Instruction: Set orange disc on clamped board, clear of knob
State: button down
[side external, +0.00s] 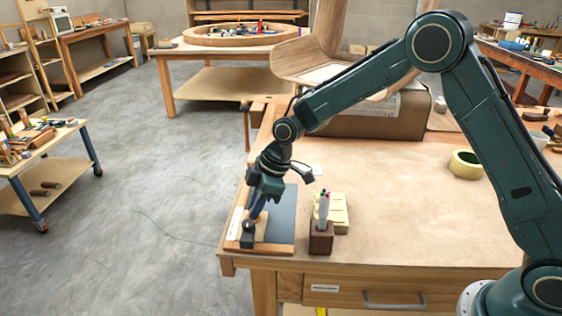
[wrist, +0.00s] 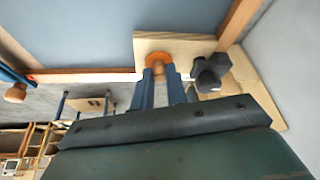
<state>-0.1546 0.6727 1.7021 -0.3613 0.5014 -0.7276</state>
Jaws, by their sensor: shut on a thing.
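The orange disc (wrist: 158,57) sits between the blue fingertips of my gripper (wrist: 161,70) in the wrist view, and the gripper is shut on it. The pale board (wrist: 190,41) lies behind the disc; I cannot tell whether the disc touches it. The dark lobed knob (wrist: 211,71) is just right of the fingers, close beside the right one. In the side view my gripper (side external: 256,212) points down over the board (side external: 262,226) at the table's front left corner. The knob (side external: 248,228) shows there below the fingers. The disc is not distinguishable in that view.
A blue-grey panel (side external: 283,215) with wooden edging lies beside the board. A dark pen holder (side external: 320,238) with pens stands to its right, near a pale block stack (side external: 337,212). A tape roll (side external: 466,164) lies farther right. The middle of the tabletop is clear.

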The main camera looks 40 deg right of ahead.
jog(key=shift+f, duration=0.2)
jog(key=c, duration=1.4)
grip_release()
jog(key=shift+r, duration=0.15)
jog(key=v, duration=1.2)
jog(key=shift+s+r, duration=0.1)
jog(key=shift+r, duration=0.05)
